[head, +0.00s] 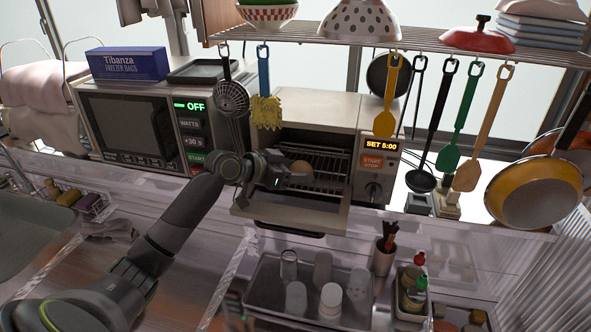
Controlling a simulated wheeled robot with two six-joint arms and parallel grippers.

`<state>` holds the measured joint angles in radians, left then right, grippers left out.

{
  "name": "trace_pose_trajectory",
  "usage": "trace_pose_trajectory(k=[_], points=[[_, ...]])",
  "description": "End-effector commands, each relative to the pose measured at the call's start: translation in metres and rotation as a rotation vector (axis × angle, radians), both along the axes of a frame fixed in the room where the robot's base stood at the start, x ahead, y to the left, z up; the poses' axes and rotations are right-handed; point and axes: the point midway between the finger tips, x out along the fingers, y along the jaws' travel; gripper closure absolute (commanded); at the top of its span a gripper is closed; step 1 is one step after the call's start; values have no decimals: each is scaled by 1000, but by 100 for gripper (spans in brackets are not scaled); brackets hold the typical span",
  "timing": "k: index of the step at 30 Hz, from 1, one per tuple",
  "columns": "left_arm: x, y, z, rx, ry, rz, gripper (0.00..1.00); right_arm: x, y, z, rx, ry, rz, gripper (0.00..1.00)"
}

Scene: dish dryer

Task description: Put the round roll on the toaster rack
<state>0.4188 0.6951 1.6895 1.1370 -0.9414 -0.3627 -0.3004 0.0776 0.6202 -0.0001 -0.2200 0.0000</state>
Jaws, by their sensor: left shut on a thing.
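The toaster (367,128) stands in the middle of the counter with its door (293,213) folded down. Its wire rack (330,163) shows inside the opening. The round roll (300,174), small and brown, is at the tips of my left gripper (290,172), at the front of the toaster opening. My left gripper is shut on the roll, and its fingers hide part of it. I cannot tell whether the roll touches the rack. My right gripper is not in view.
A microwave (127,128) stands left of the toaster, with a blue freezer bag box (127,63) on top. A ladle, spatulas and a yellow brush (266,112) hang from the shelf (400,38) above. A metal tray (262,285) with several shakers lies below the open door.

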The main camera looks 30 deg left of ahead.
Motion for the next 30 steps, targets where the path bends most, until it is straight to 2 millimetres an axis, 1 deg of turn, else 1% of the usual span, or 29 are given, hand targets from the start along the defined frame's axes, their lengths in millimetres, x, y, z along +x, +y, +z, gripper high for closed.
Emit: trace_pose_trajectory(k=[1, 5, 6, 17, 20, 30], points=[[0, 0, -2, -1, 0, 0, 44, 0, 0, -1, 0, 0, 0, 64], [0, 0, -1, -1, 0, 0, 27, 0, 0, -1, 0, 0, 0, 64], [0, 0, -1, -1, 0, 0, 24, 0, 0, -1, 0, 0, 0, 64], [-1, 1, 2, 2, 0, 1, 24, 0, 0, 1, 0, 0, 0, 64], [-8, 7, 4, 3, -1, 2, 24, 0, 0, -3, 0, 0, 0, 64], [-47, 29, 21, 6, 1, 1, 24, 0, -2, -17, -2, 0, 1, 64]])
